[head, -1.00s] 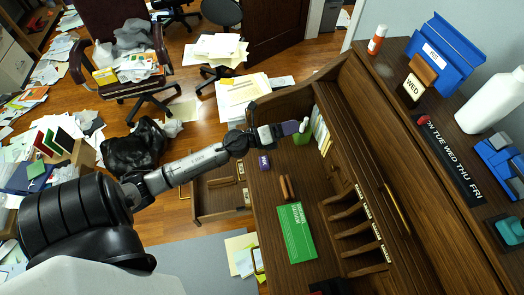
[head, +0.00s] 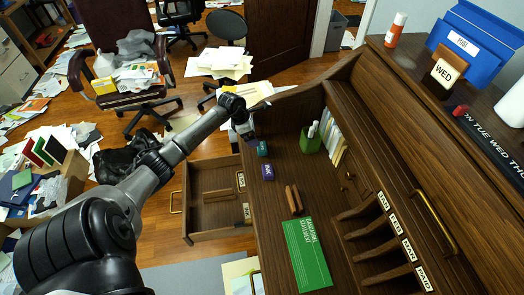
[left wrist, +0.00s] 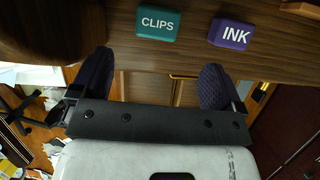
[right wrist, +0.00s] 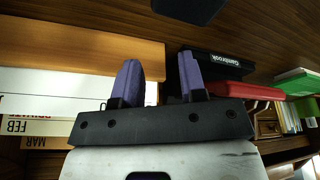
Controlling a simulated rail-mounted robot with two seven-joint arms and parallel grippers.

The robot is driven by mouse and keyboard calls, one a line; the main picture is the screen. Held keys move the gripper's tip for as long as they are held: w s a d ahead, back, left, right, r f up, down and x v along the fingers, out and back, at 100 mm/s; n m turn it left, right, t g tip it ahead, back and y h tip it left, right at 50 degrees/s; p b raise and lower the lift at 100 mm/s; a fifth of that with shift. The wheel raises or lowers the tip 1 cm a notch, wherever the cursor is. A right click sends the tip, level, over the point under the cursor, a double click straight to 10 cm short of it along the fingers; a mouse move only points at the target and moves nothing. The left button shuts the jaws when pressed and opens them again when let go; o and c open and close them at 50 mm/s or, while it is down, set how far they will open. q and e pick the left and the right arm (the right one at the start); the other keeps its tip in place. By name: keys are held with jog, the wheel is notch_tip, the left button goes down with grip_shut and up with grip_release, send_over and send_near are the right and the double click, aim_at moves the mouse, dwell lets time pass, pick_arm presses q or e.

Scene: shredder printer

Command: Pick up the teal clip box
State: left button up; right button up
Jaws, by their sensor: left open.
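The teal clip box (head: 262,148) sits on the desk top near its left edge, and its "CLIPS" label faces me in the left wrist view (left wrist: 157,25). My left gripper (head: 246,130) is just beyond the desk's left edge, close to the box. In the left wrist view its two fingers (left wrist: 155,80) are spread wide with nothing between them, and the box lies ahead of them, apart. My right gripper (right wrist: 160,80) shows only in its own wrist view, with its fingers apart and nothing seen gripped between them.
A purple ink box (head: 267,172) sits close to the clip box. A green pen cup (head: 310,140), brown sticks (head: 293,199) and a green statement book (head: 307,255) are on the desk. An open drawer (head: 218,207) juts out below the desk's left edge.

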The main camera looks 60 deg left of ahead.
aim_at(262, 146)
pick_arm(q)
jog(key=x, duration=0.4)
jog(key=shift+w+d+f+b, duration=0.15)
jog(key=shift+w+f+b, duration=0.05)
jog(key=shift+f+b, duration=0.15)
pick_arm(e)
jog(key=shift+f, duration=0.45)
pick_arm(q)
jog(key=shift+a+b+x, duration=0.2)
jog(key=shift+b+x, duration=0.55)
jog(key=shift+x, duration=1.95)
pick_arm(e)
jog(key=shift+a+f, duration=0.1)
jog(key=shift+f, duration=0.65)
pick_arm(q)
jog(key=shift+w, duration=0.1)
jog(key=c, duration=0.4)
pick_arm(e)
jog(key=shift+d, duration=0.2)
pick_arm(q)
jog(key=c, duration=0.6)
pick_arm(e)
jog(key=shift+a, duration=0.15)
pick_arm(q)
jog(key=shift+r, duration=0.1)
